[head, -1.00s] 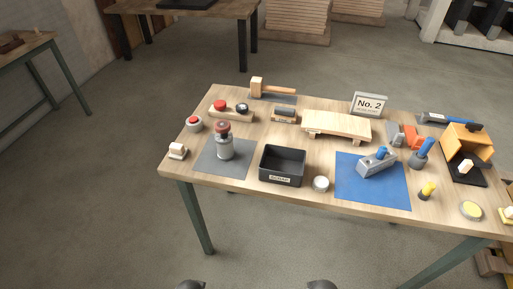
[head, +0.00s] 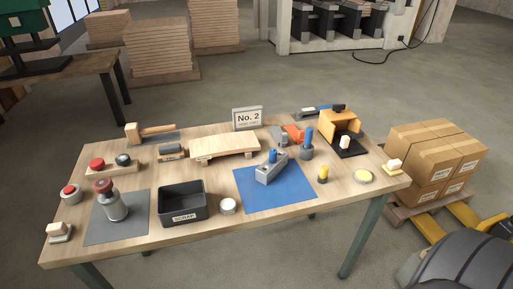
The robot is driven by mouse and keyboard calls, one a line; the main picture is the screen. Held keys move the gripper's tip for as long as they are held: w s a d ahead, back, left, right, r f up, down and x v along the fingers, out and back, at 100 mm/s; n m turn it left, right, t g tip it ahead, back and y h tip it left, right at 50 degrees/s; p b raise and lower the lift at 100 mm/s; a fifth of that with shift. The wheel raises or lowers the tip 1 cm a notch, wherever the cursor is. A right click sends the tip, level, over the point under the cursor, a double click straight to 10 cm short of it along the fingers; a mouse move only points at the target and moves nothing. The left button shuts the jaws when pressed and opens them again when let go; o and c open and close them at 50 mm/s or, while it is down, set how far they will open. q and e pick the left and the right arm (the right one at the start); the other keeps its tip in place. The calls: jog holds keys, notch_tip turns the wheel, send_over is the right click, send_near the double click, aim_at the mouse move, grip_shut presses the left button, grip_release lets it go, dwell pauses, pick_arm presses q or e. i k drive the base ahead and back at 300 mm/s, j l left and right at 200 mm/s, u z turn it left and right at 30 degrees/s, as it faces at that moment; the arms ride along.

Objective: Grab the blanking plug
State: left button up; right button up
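No part is plainly marked as the blanking plug, and I cannot tell for sure which one it is. A grey metal block (head: 271,171) with a blue cylindrical piece (head: 273,156) on top sits on the blue mat (head: 288,196). A small yellow-and-black piece (head: 323,173) stands upright right of the mat. A blue-topped grey piece (head: 306,150) stands behind it. A small white round piece (head: 228,206) sits beside the black scrap bin (head: 182,217). Neither of my grippers shows in the head view.
A red-topped grey cylinder (head: 112,203) stands on a grey mat (head: 131,228) at the left. Boxes (head: 433,155) on a pallet stand right of the table.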

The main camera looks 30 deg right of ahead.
aim_at(325, 169)
jog(key=l+z, duration=0.15)
jog(key=z, duration=1.3)
